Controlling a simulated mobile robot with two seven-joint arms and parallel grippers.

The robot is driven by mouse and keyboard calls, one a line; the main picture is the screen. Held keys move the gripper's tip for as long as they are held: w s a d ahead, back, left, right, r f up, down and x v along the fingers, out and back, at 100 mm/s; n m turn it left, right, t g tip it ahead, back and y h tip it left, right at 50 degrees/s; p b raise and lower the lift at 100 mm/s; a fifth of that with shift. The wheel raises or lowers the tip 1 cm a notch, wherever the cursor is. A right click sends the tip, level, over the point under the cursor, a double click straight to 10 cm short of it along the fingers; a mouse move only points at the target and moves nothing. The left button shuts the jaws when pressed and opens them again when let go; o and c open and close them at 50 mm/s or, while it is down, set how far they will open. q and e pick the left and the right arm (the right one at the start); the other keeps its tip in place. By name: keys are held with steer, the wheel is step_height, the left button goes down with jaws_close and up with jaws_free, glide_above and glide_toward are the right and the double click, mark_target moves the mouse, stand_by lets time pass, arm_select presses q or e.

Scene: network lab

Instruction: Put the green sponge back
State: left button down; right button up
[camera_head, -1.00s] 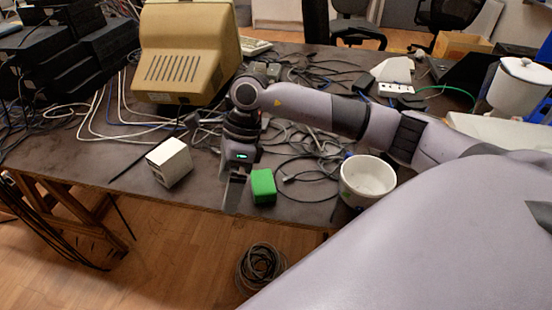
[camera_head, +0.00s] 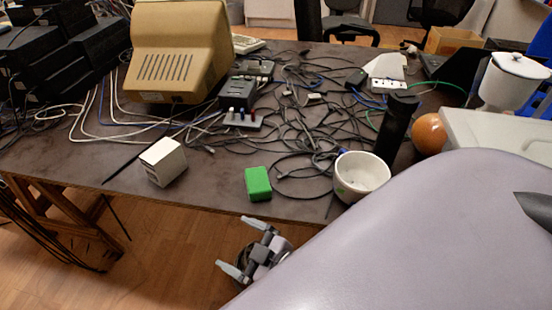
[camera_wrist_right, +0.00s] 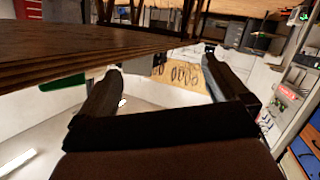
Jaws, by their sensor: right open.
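The green sponge (camera_head: 258,184) is a small bright green block on the table (camera_head: 225,190), near its front edge. My right gripper (camera_head: 243,246) is in front of and below that edge in the head view, apart from the sponge. Its two fingers are spread with nothing between them. In the right wrist view, the open fingers (camera_wrist_right: 160,75) flank an empty gap, with the wooden table edge (camera_wrist_right: 90,50) close by at the upper left. My left gripper is not in view.
A white box (camera_head: 163,161) stands left of the sponge and a white pot (camera_head: 360,178) right of it. Tangled cables (camera_head: 300,120) lie behind. A black cylinder (camera_head: 397,128) and an orange ball (camera_head: 429,134) are farther right. The table between box and sponge is clear.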

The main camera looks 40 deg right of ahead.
steer(key=s+d+f+m+g+h, duration=0.2)
steer(key=s+d+f+m+g, duration=0.1)
steer(key=s+f, duration=0.4)
steer(key=shift+s+f+m+g, duration=0.35)
steer(key=shift+s+m+g, duration=0.15)
steer(key=shift+s+m, duration=0.25)
step_height(320, 180, up, 5)
steer(key=p, duration=0.4)
steer(key=shift+w+f+p, duration=0.1)
steer(key=shift+f+p, duration=0.1)
steer(key=shift+p, duration=0.1)
